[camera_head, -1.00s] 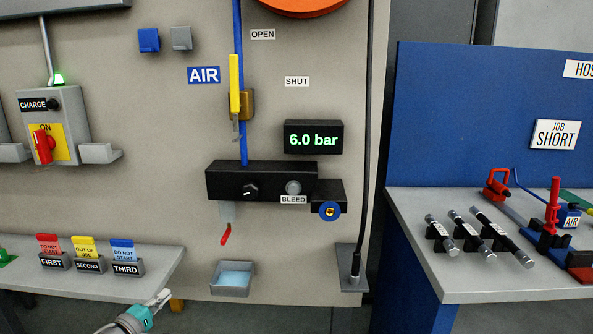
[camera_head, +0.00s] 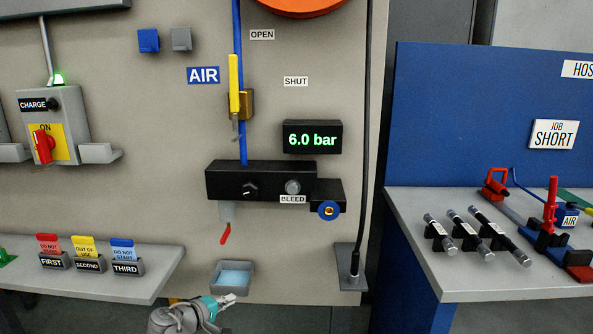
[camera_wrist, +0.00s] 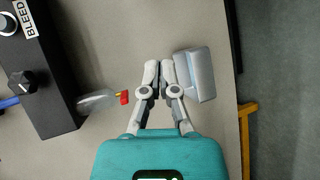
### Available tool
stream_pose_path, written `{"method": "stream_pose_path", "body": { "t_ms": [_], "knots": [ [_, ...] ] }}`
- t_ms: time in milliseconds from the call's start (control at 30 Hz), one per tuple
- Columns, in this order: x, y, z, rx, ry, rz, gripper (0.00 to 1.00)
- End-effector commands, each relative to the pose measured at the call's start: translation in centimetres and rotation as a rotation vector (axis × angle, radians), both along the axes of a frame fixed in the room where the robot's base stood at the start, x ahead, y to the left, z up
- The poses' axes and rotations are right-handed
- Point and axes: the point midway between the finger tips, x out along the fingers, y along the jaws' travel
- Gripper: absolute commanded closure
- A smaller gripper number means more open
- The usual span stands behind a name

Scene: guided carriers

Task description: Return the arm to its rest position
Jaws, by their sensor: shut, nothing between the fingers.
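My gripper (camera_head: 226,300) is low at the bottom of the head view, just below the small grey tray (camera_head: 232,289) on the panel. In the wrist view my gripper (camera_wrist: 159,66) has its two fingertips together with nothing between them. The grey tray (camera_wrist: 207,76) shows right beside the fingertips there; I cannot tell whether they touch. A small red-tipped lever (camera_wrist: 124,97) is to the left of the fingers. My arm is partly cut off by the lower edge of the head view.
The black air block (camera_head: 270,183) with its bleed knob is above the tray. A shelf with red, yellow and blue tags (camera_head: 90,276) is at left. A bench (camera_head: 470,283) with several hoses is at right. A black cable (camera_head: 363,190) hangs between.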

Motion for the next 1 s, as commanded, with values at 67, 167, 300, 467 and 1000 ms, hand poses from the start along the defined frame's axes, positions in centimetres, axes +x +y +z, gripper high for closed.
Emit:
{"method": "stream_pose_path", "body": {
  "t_ms": [67,167,300,467,1000],
  "knots": [
    [0.5,-3.0,-1.0,0.04,0.044,-0.05,1.0],
    [0.9,-6.0,-2.3,0.093,0.098,-0.108,1.0],
    [1.1,-10.1,-4.0,0.172,0.169,-0.185,1.0],
    [0.8,-14.5,-5.9,0.267,0.247,-0.273,1.0],
    [-2.5,-26.3,-10.6,0.627,0.462,-0.545,1.0]
  ]
}}
